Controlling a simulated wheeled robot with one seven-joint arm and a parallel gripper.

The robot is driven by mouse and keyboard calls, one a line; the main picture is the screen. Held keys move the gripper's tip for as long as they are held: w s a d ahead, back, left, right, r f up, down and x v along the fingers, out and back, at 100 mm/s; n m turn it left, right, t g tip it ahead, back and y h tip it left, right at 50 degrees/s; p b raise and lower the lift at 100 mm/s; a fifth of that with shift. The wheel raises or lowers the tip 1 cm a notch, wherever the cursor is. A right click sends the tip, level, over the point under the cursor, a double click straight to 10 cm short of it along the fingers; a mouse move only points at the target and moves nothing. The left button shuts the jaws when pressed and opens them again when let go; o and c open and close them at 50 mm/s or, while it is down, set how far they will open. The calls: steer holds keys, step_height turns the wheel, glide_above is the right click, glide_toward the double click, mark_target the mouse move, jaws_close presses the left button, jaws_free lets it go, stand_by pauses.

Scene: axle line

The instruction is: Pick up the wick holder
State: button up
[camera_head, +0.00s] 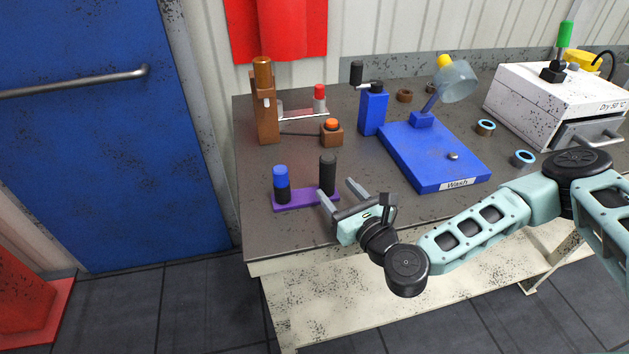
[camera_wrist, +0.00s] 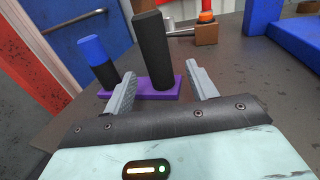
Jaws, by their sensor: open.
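A purple stand (camera_head: 304,200) near the table's front left edge holds two upright dark cylinders. One is a plain black cylinder (camera_head: 328,174); the other is a dark cylinder with a blue top (camera_head: 282,184) to its left. No label shows which is the wick holder. My gripper (camera_head: 335,187) is open and empty, just in front of the black cylinder. In the wrist view the black cylinder (camera_wrist: 153,50) appears between my fingers, beyond their tips, with no contact visible. The blue-topped cylinder (camera_wrist: 98,60) is outside the left finger.
A wooden post (camera_head: 265,105) and a brown block with an orange button (camera_head: 331,132) stand behind the stand. A blue wash station (camera_head: 425,160) lies to the right, with a white dryer box (camera_head: 545,105) beyond. Bare table surrounds the stand's left side.

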mark_target(322, 174)
steer(key=shift+x, duration=0.85)
steer(key=p+x, duration=0.2)
steer(key=x, duration=0.2)
steer(key=shift+w+a+r+p, duration=0.15)
steer(key=shift+w+a+p, duration=0.1)
steer(key=shift+a+p, duration=0.1)
steer(key=shift+w+a, duration=0.1)
steer(key=shift+w, duration=0.15)
steer(key=shift+c, duration=0.4)
